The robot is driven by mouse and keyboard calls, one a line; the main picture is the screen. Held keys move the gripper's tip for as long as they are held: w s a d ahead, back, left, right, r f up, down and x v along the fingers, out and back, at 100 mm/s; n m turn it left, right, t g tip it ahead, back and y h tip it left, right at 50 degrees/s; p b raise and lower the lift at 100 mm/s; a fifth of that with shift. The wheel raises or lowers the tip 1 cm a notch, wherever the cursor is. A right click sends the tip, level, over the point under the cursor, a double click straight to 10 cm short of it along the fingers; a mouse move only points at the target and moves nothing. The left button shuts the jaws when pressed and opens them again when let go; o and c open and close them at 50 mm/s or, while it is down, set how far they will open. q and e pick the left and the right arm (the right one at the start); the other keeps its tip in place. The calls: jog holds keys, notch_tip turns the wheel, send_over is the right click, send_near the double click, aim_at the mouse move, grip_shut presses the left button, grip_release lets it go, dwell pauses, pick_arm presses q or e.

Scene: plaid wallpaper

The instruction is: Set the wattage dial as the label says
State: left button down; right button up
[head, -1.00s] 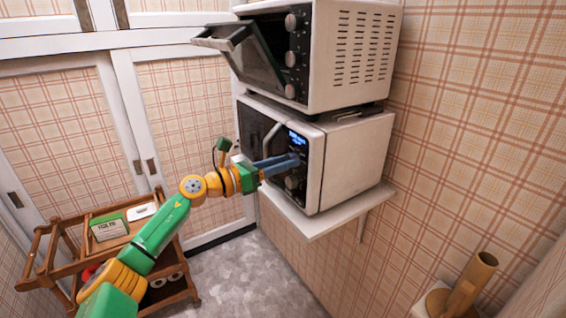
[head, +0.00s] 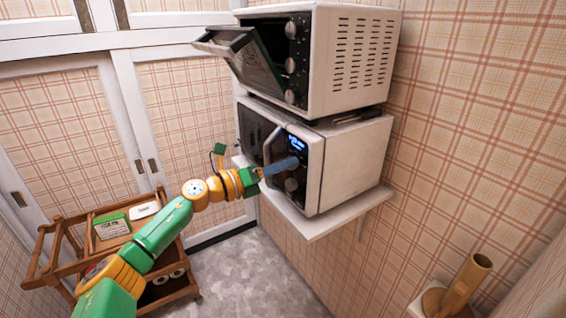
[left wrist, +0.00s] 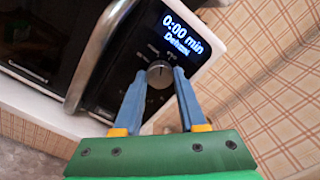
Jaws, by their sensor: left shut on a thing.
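The microwave (head: 345,165) stands on a wall shelf, with a dark control panel on its front. Its lit display (left wrist: 182,30) reads "0:00 min" with a word like "Defrost" below. My left gripper (head: 295,162) is at the upper dial. In the left wrist view its blue fingers are shut on this silver dial (left wrist: 160,73), one on each side. A lower dial (head: 291,185) shows beneath the fingers in the head view. A green and white package (head: 112,228) with small, unreadable print lies on the wooden trolley. My right gripper is not in view.
A white oven (head: 350,55) with its door (head: 240,58) hanging open sits above the microwave. The microwave's handle (left wrist: 92,58) is close to the left finger. The shelf (head: 315,223) juts out below. The wooden trolley (head: 75,258) stands at lower left.

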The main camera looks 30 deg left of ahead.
pick_arm(q)
jog(key=shift+n+p, duration=0.5)
jog(key=shift+n, duration=0.7)
jog(key=shift+c, duration=2.3)
grip_release()
jog(key=b+v, duration=0.3)
jog(key=v, duration=0.4)
jog(key=shift+b, duration=0.4)
